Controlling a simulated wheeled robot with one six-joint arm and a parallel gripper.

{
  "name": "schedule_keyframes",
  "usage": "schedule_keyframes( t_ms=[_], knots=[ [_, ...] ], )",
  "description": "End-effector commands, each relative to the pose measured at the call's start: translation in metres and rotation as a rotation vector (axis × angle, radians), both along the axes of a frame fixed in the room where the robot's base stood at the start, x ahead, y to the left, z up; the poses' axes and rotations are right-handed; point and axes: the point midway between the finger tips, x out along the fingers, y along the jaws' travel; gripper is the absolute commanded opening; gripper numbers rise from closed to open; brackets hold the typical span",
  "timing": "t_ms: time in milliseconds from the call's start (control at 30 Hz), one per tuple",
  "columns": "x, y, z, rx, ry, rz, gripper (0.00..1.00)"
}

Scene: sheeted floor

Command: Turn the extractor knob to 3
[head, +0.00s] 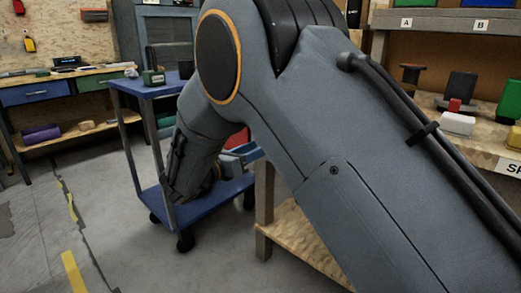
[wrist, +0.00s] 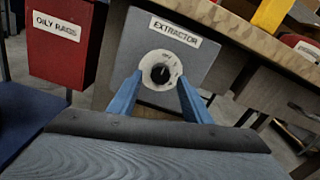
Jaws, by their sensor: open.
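The extractor knob (wrist: 160,73) is a small black knob on a round white dial (wrist: 151,64), on a grey panel (wrist: 193,61) labelled EXTRACTOR. The dial's marks are too small to read for certain. My gripper (wrist: 159,88) is open in the wrist view, with one blue finger on either side of the lower dial. The knob shows between the fingertips, and I cannot tell whether they touch it. In the head view my own arm hides the knob and the panel.
A red OILY RAGS box (wrist: 62,42) hangs left of the panel. A wooden bench edge (wrist: 245,32) runs above it at the right. In the head view a blue cart (head: 206,207) stands behind my arm, and grey floor (head: 130,262) is clear at the left.

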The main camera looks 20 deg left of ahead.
Motion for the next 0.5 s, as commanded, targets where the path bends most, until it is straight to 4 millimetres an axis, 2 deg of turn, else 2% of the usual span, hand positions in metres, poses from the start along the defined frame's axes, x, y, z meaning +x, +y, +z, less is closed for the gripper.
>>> schedule_keyframes(
  t_ms=[200,500],
  knots=[
    [0.017,-0.008,0.000,0.002,-0.001,-0.002,0.45],
    [0.019,-0.008,0.000,0.002,0.000,-0.001,0.43]
  ],
)
